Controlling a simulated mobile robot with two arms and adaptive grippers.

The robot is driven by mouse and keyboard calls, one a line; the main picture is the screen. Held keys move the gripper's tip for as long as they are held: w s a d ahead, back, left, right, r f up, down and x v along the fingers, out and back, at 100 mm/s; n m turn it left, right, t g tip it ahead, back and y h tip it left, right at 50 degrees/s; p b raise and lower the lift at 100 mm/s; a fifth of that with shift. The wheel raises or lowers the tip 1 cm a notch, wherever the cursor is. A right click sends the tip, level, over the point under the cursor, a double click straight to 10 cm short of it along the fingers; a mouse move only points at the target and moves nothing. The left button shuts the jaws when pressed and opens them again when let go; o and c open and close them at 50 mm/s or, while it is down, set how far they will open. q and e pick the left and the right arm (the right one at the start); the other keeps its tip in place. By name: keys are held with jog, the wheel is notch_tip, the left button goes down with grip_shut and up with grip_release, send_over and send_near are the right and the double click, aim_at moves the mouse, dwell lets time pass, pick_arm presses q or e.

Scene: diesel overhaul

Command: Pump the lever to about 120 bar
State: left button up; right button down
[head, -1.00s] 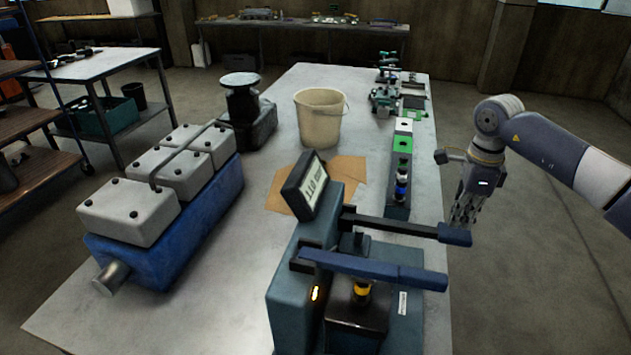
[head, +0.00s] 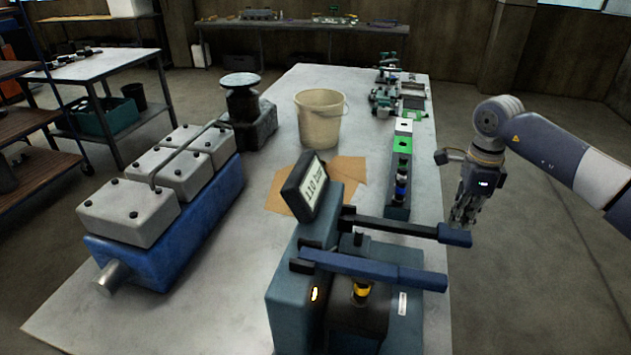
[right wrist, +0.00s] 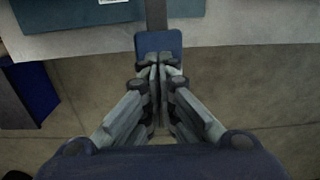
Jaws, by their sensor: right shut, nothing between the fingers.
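The teal test pump (head: 285,300) stands at the table's near right. Its tilted display (head: 314,188) appears to read 110 bar. Two dark levers reach right from it: a far one with a blue grip (head: 455,235), and a near, long blue one (head: 375,268). My right gripper (head: 460,222) is at the far lever's grip end, fingers pointing down. In the right wrist view its fingers (right wrist: 158,72) are shut with nothing between them, and the blue grip (right wrist: 158,42) shows just beyond the tips. I cannot tell whether they touch it. My left gripper is not in view.
A blue engine block with grey covers (head: 165,235) lies on the table's left. A beige bucket (head: 320,118), brown paper (head: 345,172) and a narrow rack (head: 398,205) stand behind the pump. Open floor lies right of the table.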

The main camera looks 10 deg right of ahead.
jog(key=shift+f+b, duration=0.7)
jog(key=shift+f, duration=0.5)
jog(key=shift+s+d+r+p, duration=0.1)
jog(key=shift+d+r+p, duration=0.05)
jog(key=shift+r+p, duration=0.4)
jog(key=shift+d+r+p, duration=0.1)
jog(key=shift+r+p, duration=0.3)
jog(key=shift+r, duration=0.25)
jog(key=shift+s, duration=0.1)
jog(key=shift+r+p, duration=0.45)
jog(key=shift+r, duration=0.1)
notch_tip(320, 180, up, 3)
jog(key=shift+p, duration=1.2)
